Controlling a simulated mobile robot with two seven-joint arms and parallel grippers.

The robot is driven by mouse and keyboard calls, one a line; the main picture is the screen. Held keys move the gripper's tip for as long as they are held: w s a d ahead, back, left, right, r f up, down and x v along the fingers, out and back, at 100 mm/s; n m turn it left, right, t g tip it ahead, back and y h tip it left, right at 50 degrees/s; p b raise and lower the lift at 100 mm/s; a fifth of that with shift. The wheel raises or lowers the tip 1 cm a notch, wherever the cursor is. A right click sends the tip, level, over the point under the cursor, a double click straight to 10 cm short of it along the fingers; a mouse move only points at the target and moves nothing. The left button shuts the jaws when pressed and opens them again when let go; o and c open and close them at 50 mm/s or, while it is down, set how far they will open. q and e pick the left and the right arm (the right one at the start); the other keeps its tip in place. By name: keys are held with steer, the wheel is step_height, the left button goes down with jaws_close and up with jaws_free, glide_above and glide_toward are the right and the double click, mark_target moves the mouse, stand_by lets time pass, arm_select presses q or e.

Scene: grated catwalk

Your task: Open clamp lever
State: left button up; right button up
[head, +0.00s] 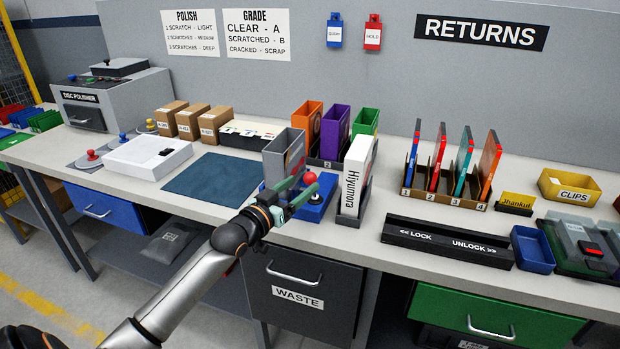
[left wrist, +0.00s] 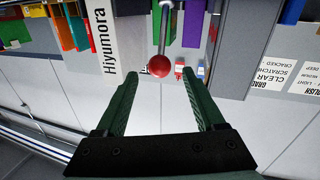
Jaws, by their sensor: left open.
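The clamp lever has a red ball knob (head: 310,178) on a metal rod that rises from a blue base (head: 317,211) near the bench's front edge. My left gripper (head: 297,191) is over the base, close to the knob, with its green fingers apart and nothing held. In the left wrist view the red knob (left wrist: 160,66) and its rod (left wrist: 163,35) lie in line with the gap, just past the open fingertips (left wrist: 161,84). I cannot tell whether either finger touches the knob. My fingers hide part of the base. My right gripper is not in view.
A white Hiyumora box (head: 356,176) stands just right of the lever. A grey bin (head: 284,155) stands behind it, with orange, purple and green bins beyond. A blue mat (head: 212,180) lies to the left. A black lock/unlock bar (head: 447,242) lies to the right.

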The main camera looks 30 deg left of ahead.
mark_target(306, 181)
arm_select(q)
steer(key=shift+w+d, duration=0.1)
steer(key=shift+w, duration=2.3)
jaws_close()
